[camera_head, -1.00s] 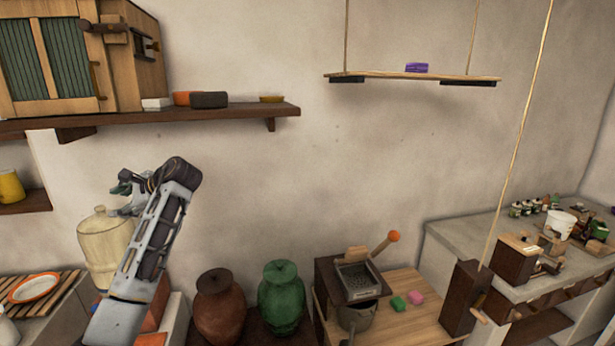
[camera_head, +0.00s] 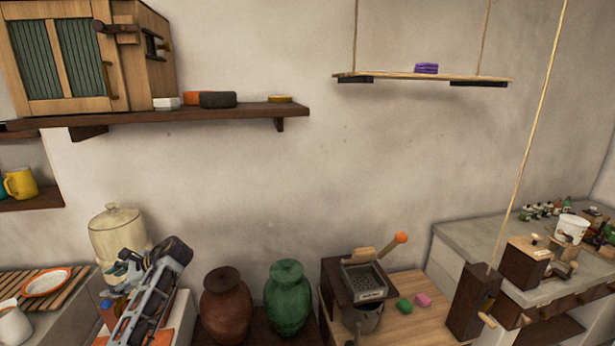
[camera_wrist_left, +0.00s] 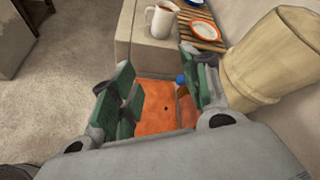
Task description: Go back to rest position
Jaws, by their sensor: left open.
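My left gripper (camera_head: 122,276) is low at the left of the head view, in front of the cream lidded crock (camera_head: 117,232). In the left wrist view the two green-padded fingers of the left gripper (camera_wrist_left: 160,95) stand apart with nothing between them. Beyond them is an orange surface (camera_wrist_left: 158,115) with a small blue thing at its edge. The crock (camera_wrist_left: 270,60) is close at the right of the fingers; whether they touch cannot be told. My right gripper is not in view.
A white jug (camera_wrist_left: 161,19) and an orange-rimmed dish (camera_wrist_left: 204,30) are beyond the fingers. A brown jar (camera_head: 226,306) and a green jar (camera_head: 288,300) stand right of my arm. A wall shelf (camera_head: 200,115) is above. The wall between the shelves is clear.

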